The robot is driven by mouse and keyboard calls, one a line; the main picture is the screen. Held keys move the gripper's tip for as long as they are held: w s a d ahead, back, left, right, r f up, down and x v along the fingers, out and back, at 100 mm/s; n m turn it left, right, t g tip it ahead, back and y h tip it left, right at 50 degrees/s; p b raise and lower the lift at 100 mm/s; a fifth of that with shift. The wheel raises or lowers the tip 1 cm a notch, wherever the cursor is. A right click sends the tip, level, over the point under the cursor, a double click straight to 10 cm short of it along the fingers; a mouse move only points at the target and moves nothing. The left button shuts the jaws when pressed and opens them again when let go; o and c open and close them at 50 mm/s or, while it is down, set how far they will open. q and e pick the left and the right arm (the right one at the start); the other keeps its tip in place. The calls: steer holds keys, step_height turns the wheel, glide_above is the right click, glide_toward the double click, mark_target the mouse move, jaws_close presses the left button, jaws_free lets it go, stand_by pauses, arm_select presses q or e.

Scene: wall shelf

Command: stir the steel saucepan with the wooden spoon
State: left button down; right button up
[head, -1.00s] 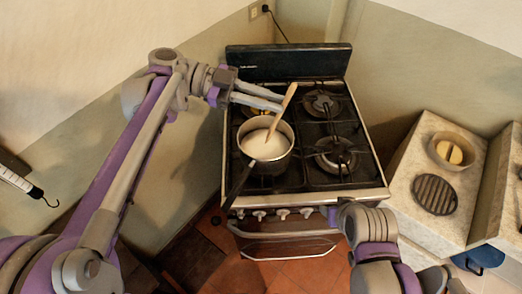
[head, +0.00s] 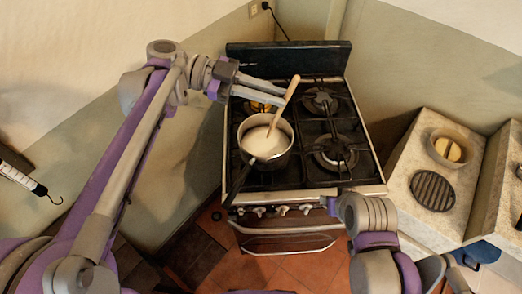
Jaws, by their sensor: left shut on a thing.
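The steel saucepan (head: 271,163) stands on the left front of the stove, with whitish contents and its dark handle pointing toward the front left. The wooden spoon (head: 288,95) leans in the pan; its lower end is hidden in the whitish contents and its handle rises to the upper right. My left gripper (head: 283,98) comes in from the left above the pan's far rim and is shut on the spoon's handle. My right arm shows at the stove's front right, but its gripper fingers are hidden.
The black gas stove (head: 318,180) has free burners on the right and one behind the pan. A stone counter (head: 402,190) on the right holds a round pot (head: 436,150) and a dark grate (head: 433,191). Walls close off the back and left.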

arm_select(q)
step_height(320, 180, up, 5)
steer(key=shift+s+r+p, duration=0.1)
steer(key=shift+p, duration=0.45)
arm_select(e)
steer(key=shift+w+r, duration=0.4)
steer(key=shift+r, duration=0.4)
steer(key=shift+w, duration=0.1)
